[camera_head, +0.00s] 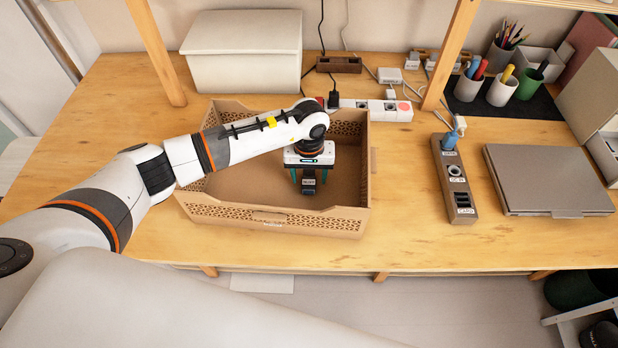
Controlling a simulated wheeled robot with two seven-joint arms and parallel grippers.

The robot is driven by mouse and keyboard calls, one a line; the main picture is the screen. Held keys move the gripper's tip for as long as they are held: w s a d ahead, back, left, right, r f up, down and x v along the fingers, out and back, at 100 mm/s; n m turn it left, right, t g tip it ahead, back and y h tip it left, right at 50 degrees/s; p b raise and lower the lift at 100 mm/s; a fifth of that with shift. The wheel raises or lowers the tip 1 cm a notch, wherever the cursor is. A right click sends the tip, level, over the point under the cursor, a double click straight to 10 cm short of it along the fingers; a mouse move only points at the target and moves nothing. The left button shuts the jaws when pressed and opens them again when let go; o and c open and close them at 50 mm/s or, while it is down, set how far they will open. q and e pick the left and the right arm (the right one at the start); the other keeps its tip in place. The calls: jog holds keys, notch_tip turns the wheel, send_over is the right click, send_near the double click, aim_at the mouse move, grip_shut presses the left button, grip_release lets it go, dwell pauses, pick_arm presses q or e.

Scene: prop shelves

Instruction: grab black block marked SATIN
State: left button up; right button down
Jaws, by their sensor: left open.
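A small black block (308,186) with a pale label stands inside a brown cardboard tray (330,222); the label is too small to read for sure. My left gripper (309,180) points down into the tray from above. Its teal fingers are open, one on each side of the black block, with the block's top between them. I cannot tell whether either finger touches it. My right gripper is not in view.
The tray's walls surround my left gripper. A power strip (378,106) with plugs and cables lies behind the tray. A dark socket block (455,185) and a closed laptop (548,179) lie to the right. Wooden shelf posts (157,55) rise behind.

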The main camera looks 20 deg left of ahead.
pick_arm(q)
jog(key=c, duration=1.1)
jog(key=shift+r, duration=0.1)
